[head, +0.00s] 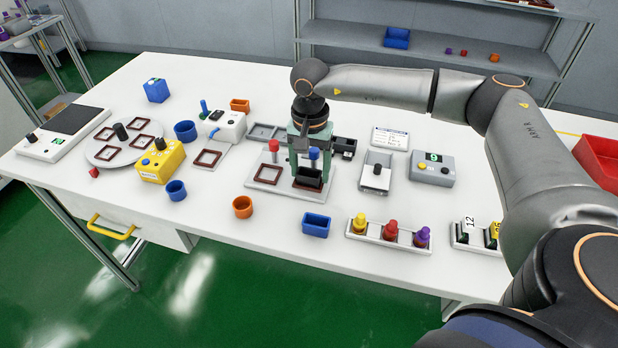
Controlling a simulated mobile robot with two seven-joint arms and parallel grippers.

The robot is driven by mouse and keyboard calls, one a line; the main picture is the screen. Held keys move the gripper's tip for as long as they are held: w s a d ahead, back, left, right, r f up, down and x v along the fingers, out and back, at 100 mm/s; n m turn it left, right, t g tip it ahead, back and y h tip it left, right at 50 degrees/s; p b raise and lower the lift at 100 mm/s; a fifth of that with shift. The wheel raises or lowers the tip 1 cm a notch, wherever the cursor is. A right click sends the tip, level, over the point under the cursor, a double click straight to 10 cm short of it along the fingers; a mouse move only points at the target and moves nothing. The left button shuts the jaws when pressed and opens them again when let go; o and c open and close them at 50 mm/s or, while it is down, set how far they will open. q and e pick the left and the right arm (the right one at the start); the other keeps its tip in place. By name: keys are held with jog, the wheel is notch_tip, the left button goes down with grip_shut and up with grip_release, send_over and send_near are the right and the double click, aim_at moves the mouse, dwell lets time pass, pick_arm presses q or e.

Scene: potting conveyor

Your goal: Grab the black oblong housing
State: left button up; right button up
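A black oblong housing (308,179), shaped like a small open box, sits on the right part of a pale plate (262,187) with brown square frames, in the middle of the table. My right arm reaches in from the right, and its wrist points down over this plate. My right gripper (304,142) is above and just behind the housing, in front of or among greenish parts. Its fingers are too small and overlapped to tell whether they are open or touch anything. My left gripper is out of view.
A red-topped post (273,150) and a blue-topped post (314,154) stand close to the housing. Dark blocks (345,146) lie behind right. A blue bin (316,224) and a rack of coloured knobs (376,238) are in front.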

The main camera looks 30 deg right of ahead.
jog(key=c, duration=0.9)
jog(key=shift+r, duration=0.15)
jog(key=shift+c, duration=0.2)
